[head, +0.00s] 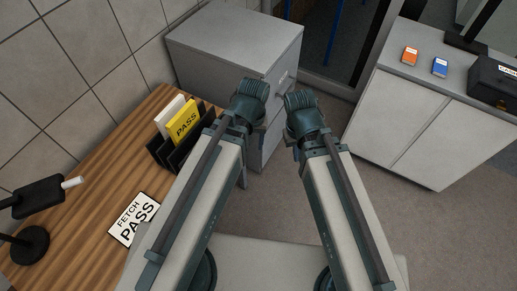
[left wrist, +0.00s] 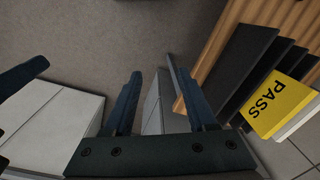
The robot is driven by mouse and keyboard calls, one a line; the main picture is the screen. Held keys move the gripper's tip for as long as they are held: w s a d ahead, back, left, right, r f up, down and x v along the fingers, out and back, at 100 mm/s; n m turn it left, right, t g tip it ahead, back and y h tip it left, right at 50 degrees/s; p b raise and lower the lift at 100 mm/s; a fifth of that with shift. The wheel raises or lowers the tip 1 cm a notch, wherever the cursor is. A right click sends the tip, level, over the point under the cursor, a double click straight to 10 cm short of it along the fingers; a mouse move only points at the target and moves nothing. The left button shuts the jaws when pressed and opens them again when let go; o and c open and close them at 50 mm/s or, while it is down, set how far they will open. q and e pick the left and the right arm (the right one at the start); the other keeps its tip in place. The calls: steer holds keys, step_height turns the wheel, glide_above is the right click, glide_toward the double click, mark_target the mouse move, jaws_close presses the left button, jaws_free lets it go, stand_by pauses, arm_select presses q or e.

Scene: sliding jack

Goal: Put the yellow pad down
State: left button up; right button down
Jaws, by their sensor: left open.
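The yellow pad (head: 185,122), marked PASS, stands tilted in a black slotted holder (head: 163,156) on the wooden desk, beside a white pad (head: 170,108). In the left wrist view the yellow pad (left wrist: 277,105) is at the right, outside the jaws. My left gripper (left wrist: 152,72) is open with nothing between its fingers, apart from the pad. In the head view my left gripper (head: 250,98) is right of the holder, its fingers hidden by the wrist. My right gripper (head: 302,103) is close to its right; its fingers cannot be made out.
A FETCH PASS card (head: 133,218) lies on the desk (head: 88,170), with a black lamp-like stand (head: 30,243) at the left. A grey drawer cabinet (head: 235,38) stands ahead. The right cabinet (head: 395,62) bears orange (head: 410,55) and blue (head: 440,67) items and a black box (head: 492,82).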

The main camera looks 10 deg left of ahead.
arm_select(q)
steer(key=s+d+m, duration=0.1)
steer(key=m, duration=0.1)
steer(key=s+d+m, duration=0.1)
steer(key=m, duration=0.1)
steer(key=shift+s+d+y, duration=0.25)
steer(key=shift+d+y, duration=0.05)
step_height(320, 180, down, 5)
steer(key=b, duration=0.5)
steer(key=shift+c, duration=0.3)
steer(key=shift+c, duration=0.3)
steer(key=shift+a, duration=0.1)
